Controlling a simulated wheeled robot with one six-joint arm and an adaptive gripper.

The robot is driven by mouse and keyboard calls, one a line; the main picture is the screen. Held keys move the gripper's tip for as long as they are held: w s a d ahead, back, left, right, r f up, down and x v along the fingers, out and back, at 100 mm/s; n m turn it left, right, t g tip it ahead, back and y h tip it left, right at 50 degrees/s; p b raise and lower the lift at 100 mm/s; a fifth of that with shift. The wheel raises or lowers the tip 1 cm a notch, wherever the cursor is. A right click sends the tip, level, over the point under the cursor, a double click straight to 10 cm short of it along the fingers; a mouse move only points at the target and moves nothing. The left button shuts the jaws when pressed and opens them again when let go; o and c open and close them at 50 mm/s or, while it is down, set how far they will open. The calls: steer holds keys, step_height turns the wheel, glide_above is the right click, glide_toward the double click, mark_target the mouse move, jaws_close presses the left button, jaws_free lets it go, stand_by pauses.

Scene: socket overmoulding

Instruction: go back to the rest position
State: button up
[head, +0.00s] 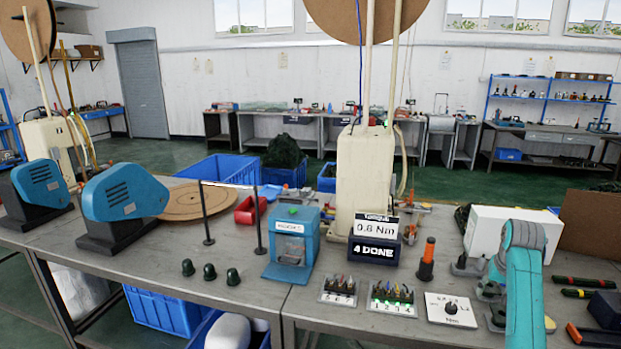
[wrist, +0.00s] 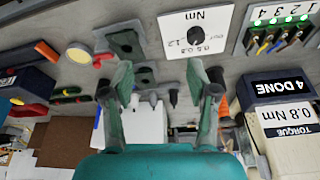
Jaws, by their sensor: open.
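My gripper (wrist: 160,82) is open and empty in the wrist view, which looks upside down. The teal link of my arm (head: 525,285) shows at the right of the head view, over the bench's right part.
A dark "4 DONE" box (head: 374,254) carries a 0.8 Nm sign (head: 376,228). A wired block with green lights (head: 380,307) sits before it, another wired block (head: 327,298) beside that. An orange-handled tool (head: 428,252) stands upright. Handled tools (head: 588,283) lie right of my arm.

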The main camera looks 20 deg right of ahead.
steer(key=s+a+f+n+t, duration=0.1)
steer(key=s+a+f+t, duration=0.15)
steer(key=a+f, duration=0.85)
steer(key=s+a+f+n+t, duration=0.1)
steer(key=s+a+f+n, duration=0.15)
steer(key=a+f, duration=0.95)
steer(key=s+a+f+t, duration=0.2)
steer(key=s+a+f, duration=0.4)
steer(key=s+a, duration=0.15)
steer(key=s+a+r+n+t, duration=0.1)
steer(key=s+a+r+t, duration=0.1)
steer(key=s+a, duration=0.55)
steer(key=s+a+r+n+t, duration=0.15)
steer(key=s+a, duration=0.35)
steer(key=s, duration=0.6)
steer(key=s+a+r+n+t+y, duration=0.1)
steer(key=s+a+r, duration=0.1)
steer(key=s+r, duration=0.5)
steer(key=s+a+r+n+t+y, duration=0.1)
steer(key=s+a+r+t, duration=0.1)
steer(key=s+r, duration=0.6)
step_height(320, 180, up, 3)
steer(key=shift+a+f, duration=0.1)
steer(key=shift+a, duration=0.15)
